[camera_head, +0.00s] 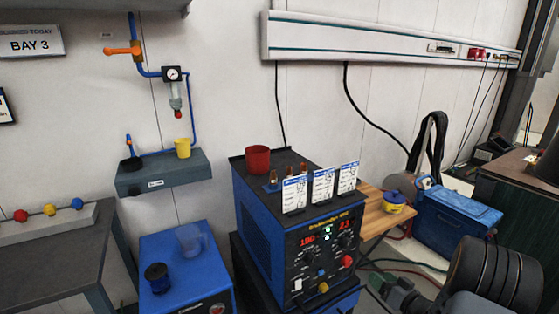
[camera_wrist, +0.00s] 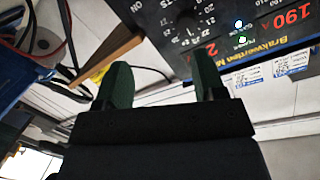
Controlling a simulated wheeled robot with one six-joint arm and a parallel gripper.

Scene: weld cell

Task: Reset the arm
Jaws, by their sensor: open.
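My gripper (camera_wrist: 163,85) shows in the wrist view with its two dark green fingers apart and nothing between them. In that view the picture is turned over, and the front of the welding machine lies beyond the fingers at the upper right. In the head view my arm (camera_head: 495,275) shows as dark links at the lower right, and the gripper's fingers cannot be made out there. The blue welding machine (camera_head: 262,225) stands in the middle, to the left of my arm, with lit red numbers on its panel.
A red cup (camera_head: 257,160) and several white cards (camera_head: 323,186) stand on the welding machine. A blue toolbox (camera_head: 455,222) is behind my arm. A grey shelf (camera_head: 165,175) holds a yellow cup (camera_head: 183,148). Cables lie on the floor.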

